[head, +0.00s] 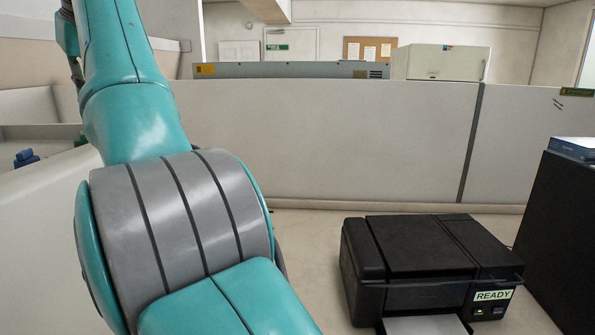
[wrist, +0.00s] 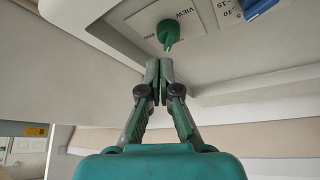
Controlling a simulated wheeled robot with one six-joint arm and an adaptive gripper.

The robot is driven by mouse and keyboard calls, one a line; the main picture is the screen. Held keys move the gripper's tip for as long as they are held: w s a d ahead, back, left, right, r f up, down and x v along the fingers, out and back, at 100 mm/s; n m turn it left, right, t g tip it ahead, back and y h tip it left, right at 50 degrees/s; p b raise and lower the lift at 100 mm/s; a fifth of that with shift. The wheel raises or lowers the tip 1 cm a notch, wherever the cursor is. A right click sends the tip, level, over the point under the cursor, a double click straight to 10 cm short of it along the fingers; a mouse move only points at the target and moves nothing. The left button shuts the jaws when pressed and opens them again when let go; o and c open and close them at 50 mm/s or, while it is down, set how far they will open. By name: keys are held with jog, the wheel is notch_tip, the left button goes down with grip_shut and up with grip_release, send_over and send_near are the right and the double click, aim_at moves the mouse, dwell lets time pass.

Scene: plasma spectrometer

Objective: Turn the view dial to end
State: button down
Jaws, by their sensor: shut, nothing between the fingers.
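The view dial (wrist: 168,33) is a green knob on a pale panel with the printed words VIEW and END beside it. The dial's narrow pointer end faces down in the wrist view, towards my fingers. My gripper (wrist: 159,68) is shut and empty, with its fingertips together just below the dial in the picture. I cannot tell whether the fingertips touch it.
A blue knob (wrist: 258,7) with a number scale sits on the same panel, right of the dial. In the head view a black printer (head: 430,250) labelled READY stands on the right, next to a dark cabinet (head: 560,235). A low partition (head: 330,140) runs behind.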

jog(key=shift+r, duration=0.15)
jog(key=shift+d+f, duration=0.15)
jog(key=shift+f, duration=2.85)
jog(key=shift+w+a, duration=0.1)
jog(key=shift+a, duration=0.5)
jog(key=shift+d, duration=0.15)
jog(key=shift+d, duration=0.25)
notch_tip(320, 180, up, 6)
dwell(0.4)
